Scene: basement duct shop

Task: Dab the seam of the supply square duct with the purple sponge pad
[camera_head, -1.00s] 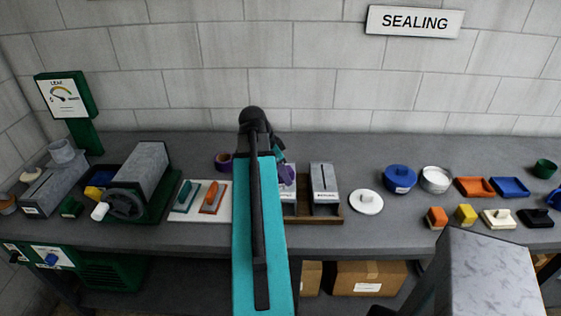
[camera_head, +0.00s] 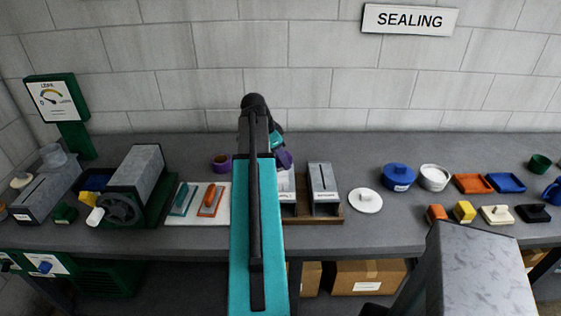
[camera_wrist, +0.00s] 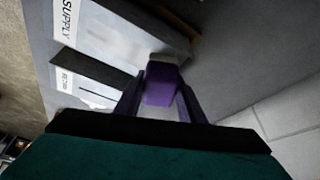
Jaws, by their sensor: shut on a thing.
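The purple sponge pad (camera_wrist: 162,86) is held between the two dark fingers of my gripper (camera_wrist: 160,102) in the wrist view. In the head view the sponge (camera_head: 284,158) shows just right of my arm, by the far end of the supply duct. The supply square duct (camera_wrist: 112,35) is pale grey, with a SUPPLY label at its end. In the head view the supply duct (camera_head: 285,184) is partly hidden by my arm. The sponge overlaps the duct's edge in the wrist view; I cannot tell whether they touch. I cannot make out the supply duct's seam.
A second similar duct (camera_head: 323,181) with a dark slot stands to the right on the same wooden tray (camera_head: 328,216). A white disc with a knob (camera_head: 365,200) lies further right. A purple ring-shaped item (camera_head: 222,163) stands behind left. Bare bench lies behind the ducts.

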